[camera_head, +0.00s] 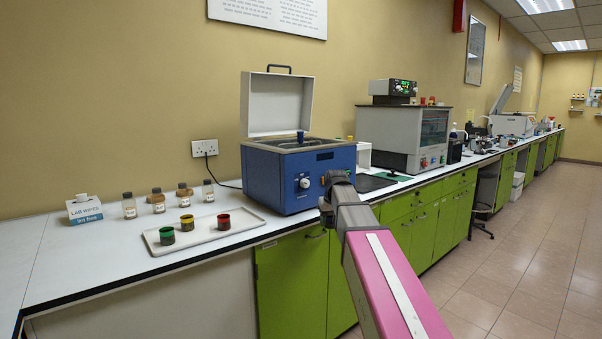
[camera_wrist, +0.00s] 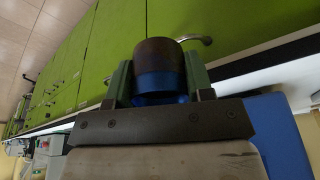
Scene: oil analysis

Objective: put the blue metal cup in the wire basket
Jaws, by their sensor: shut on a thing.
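My gripper (camera_wrist: 160,80) is shut on the blue metal cup (camera_wrist: 160,84) in the wrist view. The cup sits between the two green fingers, with a dark brown band at its far end and blue nearer the palm. In the head view my arm reaches to the front of the blue bath (camera_head: 268,180), and the fingers and held cup are not clear there. The bath's white lid (camera_head: 280,105) stands open. A small blue piece (camera_head: 300,136) shows at its open top; I cannot tell what it is. The wire basket cannot be made out.
A white tray (camera_head: 240,229) left of the bath holds green (camera_head: 167,236), yellow (camera_head: 186,225) and red (camera_head: 223,221) cups. Several small bottles (camera_head: 158,201) and a wipes box (camera_head: 84,209) stand behind it. A grey machine (camera_head: 385,130) stands right of the bath.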

